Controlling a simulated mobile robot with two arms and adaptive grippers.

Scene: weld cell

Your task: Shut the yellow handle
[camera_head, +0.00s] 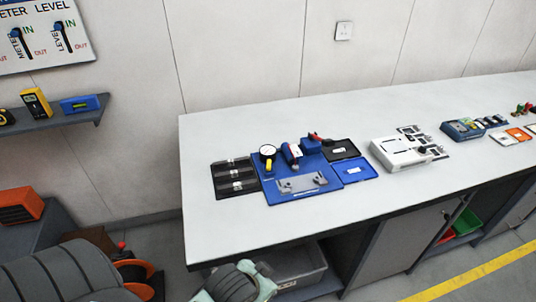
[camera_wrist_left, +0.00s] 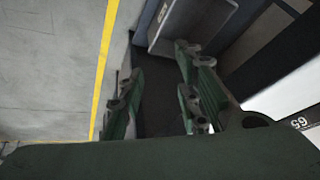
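A small yellow part (camera_head: 269,166), which may be the yellow handle, hangs below a round white-faced gauge (camera_head: 267,151). Both are at the back left of a blue mat (camera_head: 274,197) on the long bench. The part is too small to tell whether it is open or shut. My left gripper (camera_wrist_left: 158,98) shows in the left wrist view, its green fingers spread apart and nothing between them. It is over the floor beside dark and grey furniture, and no yellow handle shows there. My right gripper is in neither view.
On the bench (camera_head: 225,135), a black tray (camera_head: 234,185), a grey clamp plate (camera_head: 301,184), and a white case (camera_head: 398,153) stand near the gauge. A grey bin (camera_head: 295,268) is underneath. The bench's front left is bare. A yellow line (camera_wrist_left: 103,70) marks the floor.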

